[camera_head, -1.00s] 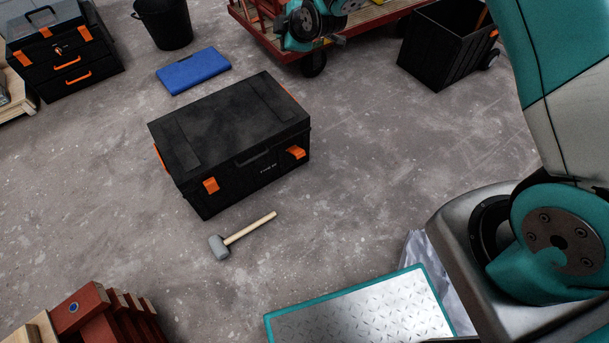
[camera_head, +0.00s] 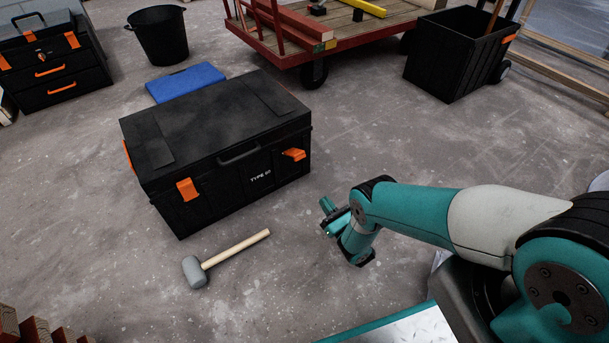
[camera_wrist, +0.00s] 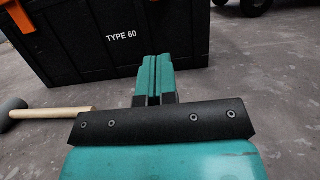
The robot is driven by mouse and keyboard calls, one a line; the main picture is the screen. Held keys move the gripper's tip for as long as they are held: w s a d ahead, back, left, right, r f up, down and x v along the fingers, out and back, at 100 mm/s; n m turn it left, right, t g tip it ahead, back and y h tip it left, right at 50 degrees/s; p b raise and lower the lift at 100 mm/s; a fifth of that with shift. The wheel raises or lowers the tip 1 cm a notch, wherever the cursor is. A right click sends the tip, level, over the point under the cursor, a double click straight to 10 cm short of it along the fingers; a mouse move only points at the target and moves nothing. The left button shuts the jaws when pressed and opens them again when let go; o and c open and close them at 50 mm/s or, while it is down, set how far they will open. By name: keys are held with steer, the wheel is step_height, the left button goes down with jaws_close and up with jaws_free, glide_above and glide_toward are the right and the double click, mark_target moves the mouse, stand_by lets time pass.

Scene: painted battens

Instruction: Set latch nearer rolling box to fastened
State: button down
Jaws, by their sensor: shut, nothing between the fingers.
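The black case (camera_head: 225,150) labelled TYPE 60 stands on the floor, lid down; its front also shows in the wrist view (camera_wrist: 85,58). Its right orange latch (camera_head: 294,154) is the one nearer the black wheeled box (camera_head: 445,60). This latch sticks outward from the front. The left orange latch (camera_head: 187,190) lies flatter against the front. My gripper (camera_head: 328,213) is right of the case, apart from it and low in front. Its fingers (camera_wrist: 152,62) are together and empty in the wrist view. The right latch is out of the wrist view.
A mallet (camera_head: 205,265) lies on the floor in front of the case. A red cart (camera_head: 330,40) is at the back.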

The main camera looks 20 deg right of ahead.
steer(key=shift+w, duration=0.1)
steer(key=b, duration=0.5)
glide_toward(294, 154)
step_height(294, 154, down, 5)
steer(key=w, duration=0.3)
steer(key=shift+w+a+r+b, duration=0.1)
steer(key=shift+w+r+b, duration=0.15)
steer(key=shift+w+r, duration=0.35)
steer(key=shift+w+a+r+b, duration=0.1)
steer(key=shift+w+r+b, duration=0.15)
steer(key=shift+r, duration=0.65)
steer(key=shift+w+a+r+b, duration=0.1)
steer(key=shift+w+r+b, duration=0.1)
steer(key=shift+w+r, duration=0.4)
steer(key=shift+s+a+r, duration=0.1)
steer(key=shift+r, duration=0.1)
